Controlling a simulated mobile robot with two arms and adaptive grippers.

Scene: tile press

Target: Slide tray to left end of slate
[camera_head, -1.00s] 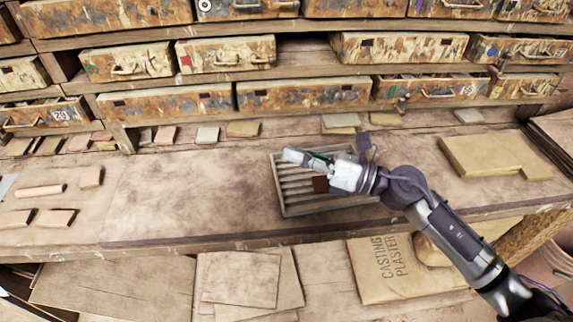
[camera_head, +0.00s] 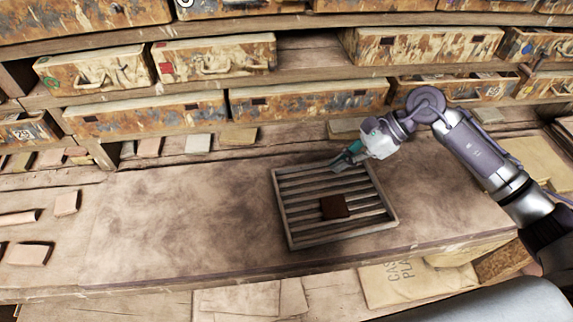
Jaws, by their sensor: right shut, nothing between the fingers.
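The tray (camera_head: 284,217) is a grey slatted rack with a raised rim. It lies on the right part of the long slate slab (camera_head: 175,218) on the bench. A small dark brown tile (camera_head: 334,207) lies on its slats, right of its middle. The slate's left part is bare. My right gripper (camera_head: 343,163) is shut and empty. Its fingertips are over the tray's far edge; I cannot tell whether they touch it. My left gripper is not in view.
Several loose tiles (camera_head: 66,203) lie left of the slate, and more (camera_head: 198,145) line the back of the bench. Shelves of painted drawers (camera_head: 310,98) stand behind. A plaster bag (camera_head: 403,285) lies below the bench's front edge. The slate left of the tray is clear.

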